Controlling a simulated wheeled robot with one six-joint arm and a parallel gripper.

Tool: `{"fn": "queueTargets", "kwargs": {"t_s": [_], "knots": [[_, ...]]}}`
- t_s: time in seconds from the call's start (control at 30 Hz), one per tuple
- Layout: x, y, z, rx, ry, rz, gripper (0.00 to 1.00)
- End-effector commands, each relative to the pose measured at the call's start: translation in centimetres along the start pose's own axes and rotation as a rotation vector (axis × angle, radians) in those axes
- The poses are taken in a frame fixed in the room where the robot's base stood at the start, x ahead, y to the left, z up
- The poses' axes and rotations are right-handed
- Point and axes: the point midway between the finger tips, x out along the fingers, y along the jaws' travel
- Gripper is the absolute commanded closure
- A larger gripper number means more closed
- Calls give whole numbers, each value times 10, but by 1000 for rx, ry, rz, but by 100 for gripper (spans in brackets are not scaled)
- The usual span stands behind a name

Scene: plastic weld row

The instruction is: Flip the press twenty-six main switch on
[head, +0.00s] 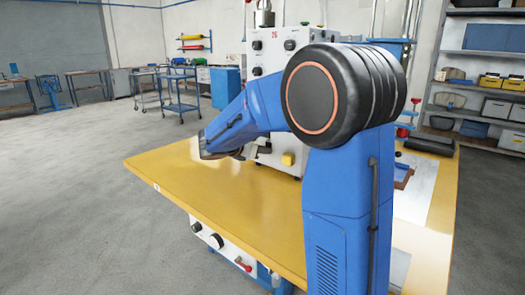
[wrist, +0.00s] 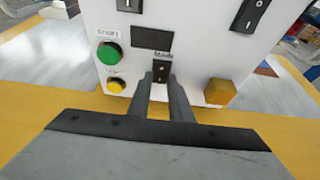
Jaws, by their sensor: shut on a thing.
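The press twenty-six (head: 275,50) is a white cabinet marked 26, standing on a yellow table behind my arm. In the wrist view its white front panel (wrist: 190,60) carries a small dark switch (wrist: 160,68) under a small, blurred label that seems to read MAIN. My gripper (wrist: 160,79) reaches up to this switch, its two dark fingers close together and shut on it at its lower part. Whether the switch is on or off I cannot tell. In the head view my gripper (head: 258,150) is at the press front; the switch itself is not discernible there.
A green button (wrist: 110,53) and a yellow button (wrist: 117,85) sit left of the switch, and a yellow block (wrist: 219,92) to its right. A larger black rocker (wrist: 248,14) is at upper right. The yellow tabletop (head: 235,200) is clear in front.

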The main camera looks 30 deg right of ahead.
Motion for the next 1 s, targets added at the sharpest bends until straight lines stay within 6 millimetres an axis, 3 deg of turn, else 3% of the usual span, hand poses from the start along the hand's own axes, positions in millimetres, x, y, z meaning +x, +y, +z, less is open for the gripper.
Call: {"fn": "queueTargets", "kwargs": {"t_s": [0.4, 0.8, 0.83, 0.87, 0.9, 1.0], "knots": [[4, -1, -8, -5, -221, -4, 100], [3, 0, -8, -2, -246, -1, 100], [3, 0, -8, -2, -246, -1, 74], [3, 0, -8, -2, -245, -1, 67], [3, 0, -8, -2, -245, -1, 62], [3, 0, -8, -2, -245, -1, 62]]}}
